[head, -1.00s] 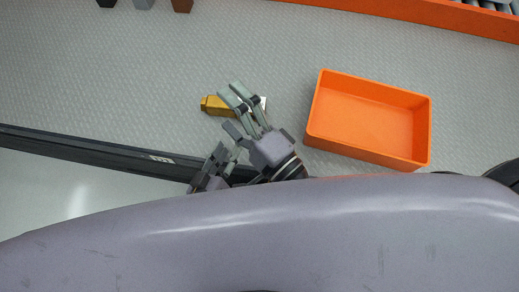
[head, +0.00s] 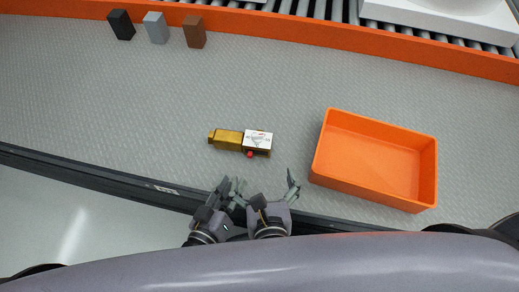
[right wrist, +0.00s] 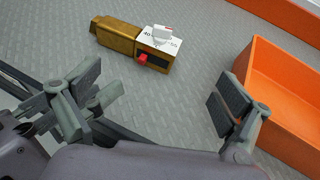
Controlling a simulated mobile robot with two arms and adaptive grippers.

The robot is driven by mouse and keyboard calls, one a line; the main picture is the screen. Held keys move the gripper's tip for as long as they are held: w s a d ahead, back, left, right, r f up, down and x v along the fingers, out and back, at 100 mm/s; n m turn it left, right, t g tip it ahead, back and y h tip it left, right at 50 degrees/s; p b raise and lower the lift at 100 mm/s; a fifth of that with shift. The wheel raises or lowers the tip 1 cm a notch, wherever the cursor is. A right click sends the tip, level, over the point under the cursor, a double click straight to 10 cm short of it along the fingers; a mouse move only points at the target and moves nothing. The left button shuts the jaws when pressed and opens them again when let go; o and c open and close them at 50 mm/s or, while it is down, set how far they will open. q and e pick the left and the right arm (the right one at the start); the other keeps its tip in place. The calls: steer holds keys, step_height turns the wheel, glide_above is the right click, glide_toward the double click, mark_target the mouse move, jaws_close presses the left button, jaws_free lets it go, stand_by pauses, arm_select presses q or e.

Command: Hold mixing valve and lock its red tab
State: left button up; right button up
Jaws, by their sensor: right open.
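The mixing valve (head: 229,140) lies on the grey table top, with a brass-coloured body, a white dial plate (head: 258,138) at its right end and a small red tab (head: 250,154) on its near side. In the right wrist view the valve (right wrist: 118,37) lies ahead of the fingers, with its red tab (right wrist: 142,58) facing me. My right gripper (head: 266,184) is open and empty, short of the valve and not touching it. My left gripper (head: 224,187) is close beside it at the table's near edge; its fingers overlap the right one's, so its opening is unclear.
An empty orange bin (head: 376,117) stands to the right of the valve. Black (head: 121,25), grey (head: 156,28) and brown (head: 194,32) blocks stand at the back left, before an orange rail (head: 290,37) and rollers. The table left of the valve is clear.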

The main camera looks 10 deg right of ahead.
mark_target(257, 140)
steer(key=x, duration=1.4)
steer(key=shift+w, duration=0.1)
